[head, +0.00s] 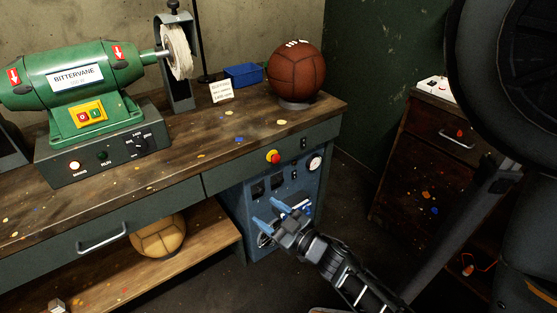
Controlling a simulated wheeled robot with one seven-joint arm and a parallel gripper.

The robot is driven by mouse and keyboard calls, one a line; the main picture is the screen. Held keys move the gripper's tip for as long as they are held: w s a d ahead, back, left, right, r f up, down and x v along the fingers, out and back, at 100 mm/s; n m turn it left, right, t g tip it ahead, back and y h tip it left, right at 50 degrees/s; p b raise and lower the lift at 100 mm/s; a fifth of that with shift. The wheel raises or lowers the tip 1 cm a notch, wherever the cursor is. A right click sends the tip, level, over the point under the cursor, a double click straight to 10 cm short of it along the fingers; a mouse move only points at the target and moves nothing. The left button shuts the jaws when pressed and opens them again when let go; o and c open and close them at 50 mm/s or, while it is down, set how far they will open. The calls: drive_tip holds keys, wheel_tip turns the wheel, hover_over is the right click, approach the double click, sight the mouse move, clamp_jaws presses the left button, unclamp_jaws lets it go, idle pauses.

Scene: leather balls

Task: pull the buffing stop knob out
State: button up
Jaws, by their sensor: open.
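A red mushroom-shaped knob (273,156) on a yellow base sits on the front face of the workbench, near its right end; it looks like the stop knob. How far it stands out cannot be told. My gripper (268,213) has blue fingers, spread apart and empty. It is below the knob in the picture, in front of the blue control panel (262,208) under the bench. It is not touching the knob. The green buffing machine (75,80) stands on the bench with a pale buffing wheel (178,52) at its right.
A brown leather ball (296,70) rests on a stand at the bench's right end, beside a blue box (243,75) and a small card (221,91). A tan ball (158,237) is on the lower shelf. A dark cabinet (425,165) stands right, across open floor.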

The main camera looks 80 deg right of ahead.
sight(277, 159)
drive_tip(key=s+d+f+m+g+h, duration=0.1)
drive_tip(key=s+d+h, duration=0.1)
drive_tip(key=d, duration=0.8)
drive_tip(key=s+d+f+m+g+h, duration=0.1)
drive_tip(key=s+d+m, duration=0.1)
drive_tip(key=d, duration=0.7)
drive_tip(key=x, duration=0.8)
drive_tip(key=shift+f, duration=0.15)
drive_tip(key=shift+a, duration=0.1)
clamp_jaws()
